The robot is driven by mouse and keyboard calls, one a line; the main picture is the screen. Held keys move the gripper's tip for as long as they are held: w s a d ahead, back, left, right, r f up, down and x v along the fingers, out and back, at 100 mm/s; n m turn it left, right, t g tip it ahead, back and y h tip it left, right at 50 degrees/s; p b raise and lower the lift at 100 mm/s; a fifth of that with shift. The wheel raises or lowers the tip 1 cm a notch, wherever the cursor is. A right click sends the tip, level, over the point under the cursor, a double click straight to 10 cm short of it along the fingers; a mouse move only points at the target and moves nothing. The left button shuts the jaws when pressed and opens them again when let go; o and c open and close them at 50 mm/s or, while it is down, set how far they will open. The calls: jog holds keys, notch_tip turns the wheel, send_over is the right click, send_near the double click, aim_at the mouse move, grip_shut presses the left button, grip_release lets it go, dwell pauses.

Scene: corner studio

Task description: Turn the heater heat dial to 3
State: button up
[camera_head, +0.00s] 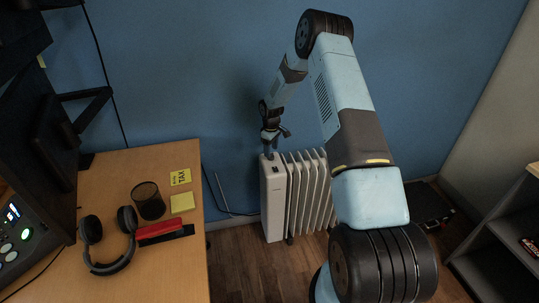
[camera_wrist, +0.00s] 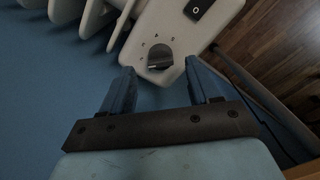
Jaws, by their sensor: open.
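The white oil heater (camera_head: 273,203) stands on the floor against the blue wall, right of the desk. In the wrist view its top panel (camera_wrist: 183,44) shows a dark round heat dial (camera_wrist: 159,57) with small marks around it, too small to read surely. A black switch (camera_wrist: 198,9) marked O sits farther along the panel. My gripper (camera_wrist: 164,77) is open, its two fingers apart on either side of the panel's end, with the dial just beyond the fingertips. In the head view my gripper (camera_head: 270,146) is right above the heater's top; the dial is hidden there.
A wooden desk (camera_head: 105,165) at left holds headphones (camera_head: 108,262), a black mesh cup (camera_head: 148,201), yellow notes (camera_head: 182,203) and a red item (camera_head: 160,229). A dark shelf (camera_head: 505,240) stands at right. The heater's fins (camera_wrist: 96,17) lie left of the panel. Wooden floor (camera_head: 240,265) shows around the heater.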

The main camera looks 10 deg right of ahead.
jog(key=shift+f, duration=1.7)
jog(key=shift+c, duration=0.2)
